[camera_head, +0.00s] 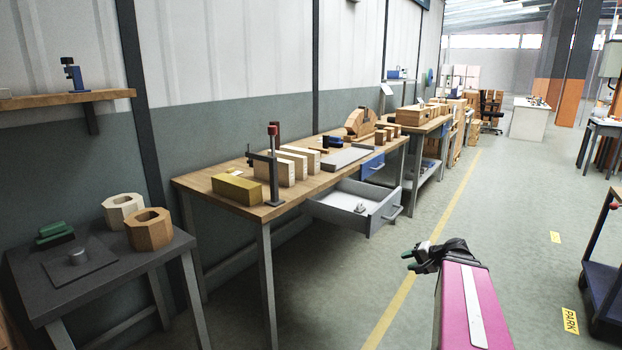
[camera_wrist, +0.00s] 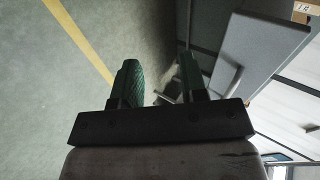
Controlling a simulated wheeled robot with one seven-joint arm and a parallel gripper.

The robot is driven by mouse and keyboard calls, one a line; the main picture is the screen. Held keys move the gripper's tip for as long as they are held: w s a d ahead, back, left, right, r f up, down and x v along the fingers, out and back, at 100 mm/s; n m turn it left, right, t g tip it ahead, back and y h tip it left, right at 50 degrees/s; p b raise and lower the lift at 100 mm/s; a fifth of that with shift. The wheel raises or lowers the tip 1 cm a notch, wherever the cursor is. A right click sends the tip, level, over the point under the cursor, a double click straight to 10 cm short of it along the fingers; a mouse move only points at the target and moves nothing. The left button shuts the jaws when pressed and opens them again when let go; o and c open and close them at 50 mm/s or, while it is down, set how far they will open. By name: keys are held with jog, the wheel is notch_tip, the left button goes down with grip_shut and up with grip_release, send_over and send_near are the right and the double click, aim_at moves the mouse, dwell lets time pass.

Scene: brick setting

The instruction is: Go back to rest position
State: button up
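My gripper (camera_head: 408,261) hangs over the open floor in the head view, at the end of my pink arm. It is in front of and to the right of the wooden workbench (camera_head: 217,184), apart from it. In the wrist view, the two green fingers of my gripper (camera_wrist: 160,80) are spread apart with nothing between them. Floor and part of the grey bench furniture show beyond the fingers.
An open grey drawer (camera_head: 345,205) juts from the workbench, left of my gripper. A dark table (camera_head: 40,290) with octagonal wooden blocks (camera_head: 148,229) stands at left. A dark cart (camera_head: 606,270) is at the right edge. The floor along the yellow line (camera_head: 420,270) is clear.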

jog(key=s+a+f+n+g+h, duration=0.3)
jog(key=s+a+f+h, duration=0.1)
jog(key=a, duration=0.4)
jog(key=s+a+f+n+g+h, duration=0.4)
jog(key=s+a+f, duration=0.2)
jog(key=a, duration=0.1)
jog(key=shift+a+f+g, duration=0.25)
jog(key=shift+a+g, duration=0.05)
jog(key=shift+a, duration=0.1)
